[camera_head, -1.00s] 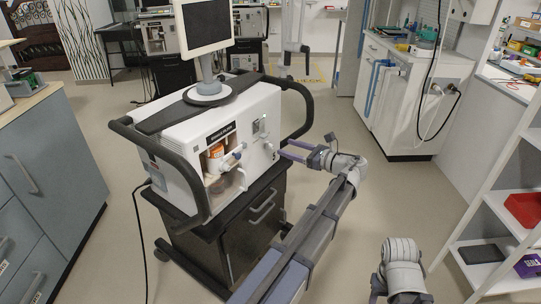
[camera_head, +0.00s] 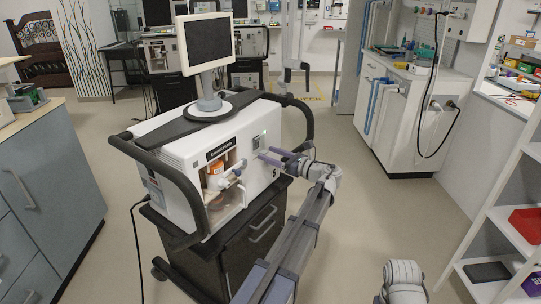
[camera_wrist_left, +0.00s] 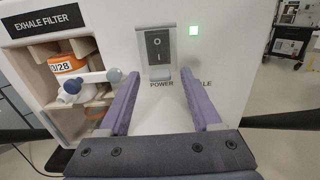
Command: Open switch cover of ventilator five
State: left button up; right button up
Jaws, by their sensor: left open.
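The ventilator (camera_head: 180,152) is a white box with a dark rail and a monitor on top. Its power switch is a black rocker marked O and I in a grey housing (camera_wrist_left: 148,74) on the front panel. A pale, see-through strip shows along the switch's right side; I cannot tell how the cover sits. My left gripper (camera_head: 266,154) also shows in the left wrist view (camera_wrist_left: 160,76). Its two purple fingers are open and empty, with the tips just below the switch at either side. Contact with the panel cannot be told. My right gripper is not in view.
Left of the switch is an exhale filter bay (camera_wrist_left: 72,80) with an orange-banded filter and a protruding white connector. The ventilator stands on a dark cart (camera_head: 225,258). Cabinets (camera_head: 45,190) stand at left and shelves at right. Open floor lies right of the cart.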

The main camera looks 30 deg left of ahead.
pick_arm(q)
jog(key=shift+a, duration=0.1)
jog(key=shift+c, duration=0.2)
grip_shut()
dwell(0.4)
